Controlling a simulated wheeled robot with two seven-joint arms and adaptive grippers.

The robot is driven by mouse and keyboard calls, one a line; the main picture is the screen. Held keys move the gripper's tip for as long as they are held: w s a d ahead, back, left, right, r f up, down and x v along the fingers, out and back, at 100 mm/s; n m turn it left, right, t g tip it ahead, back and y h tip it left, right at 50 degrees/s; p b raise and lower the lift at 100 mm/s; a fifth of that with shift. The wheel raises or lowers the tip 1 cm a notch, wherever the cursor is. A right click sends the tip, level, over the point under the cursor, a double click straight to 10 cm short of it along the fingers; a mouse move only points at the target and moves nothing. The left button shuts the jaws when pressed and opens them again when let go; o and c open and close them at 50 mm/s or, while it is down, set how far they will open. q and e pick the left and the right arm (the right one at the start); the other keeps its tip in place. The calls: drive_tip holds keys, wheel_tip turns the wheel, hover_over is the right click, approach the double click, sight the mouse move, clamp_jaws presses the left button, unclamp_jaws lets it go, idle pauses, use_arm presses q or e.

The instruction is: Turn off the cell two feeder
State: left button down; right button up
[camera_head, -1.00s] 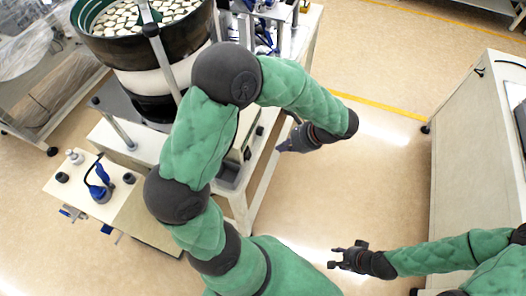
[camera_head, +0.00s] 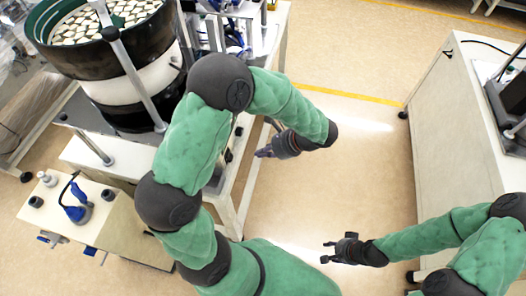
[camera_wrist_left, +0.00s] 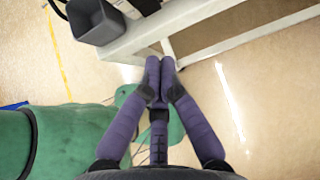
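A bowl feeder with a dark, green-lined bowl (camera_head: 160,38) full of pale parts stands at upper left in the head view, on a white bench (camera_head: 85,153). No cell label or switch can be made out. My left gripper (camera_head: 262,153) is beside the bench's right side, over the floor. In the left wrist view its purple fingers (camera_wrist_left: 160,68) are together with nothing between them, close to the white bench edge. My right gripper (camera_head: 326,251) is open and empty over the floor at lower right. My left arm hides part of the bench front.
A small white stand (camera_head: 100,222) with a blue device (camera_head: 76,207) is at lower left. Another white bench (camera_head: 440,130) with dark equipment (camera_head: 508,105) is at right. A grey open box (camera_wrist_left: 95,24) is on the near bench in the wrist view. Floor between the benches is clear.

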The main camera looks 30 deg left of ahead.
sight(229, 156)
use_arm(q)
drive_tip(key=shift+a+r+b+x, duration=0.2)
drive_tip(key=shift+b+x, duration=0.35)
drive_tip(key=shift+x, duration=1.15)
drive_tip(key=shift+a+r+b+x, duration=0.2)
drive_tip(key=shift+b+x, duration=0.4)
drive_tip(key=shift+x, duration=1.1)
drive_tip(key=shift+a+r+b+x, duration=0.15)
drive_tip(key=shift+b+x, duration=0.4)
drive_tip(key=shift+x, duration=1.1)
drive_tip(key=shift+s, duration=0.2)
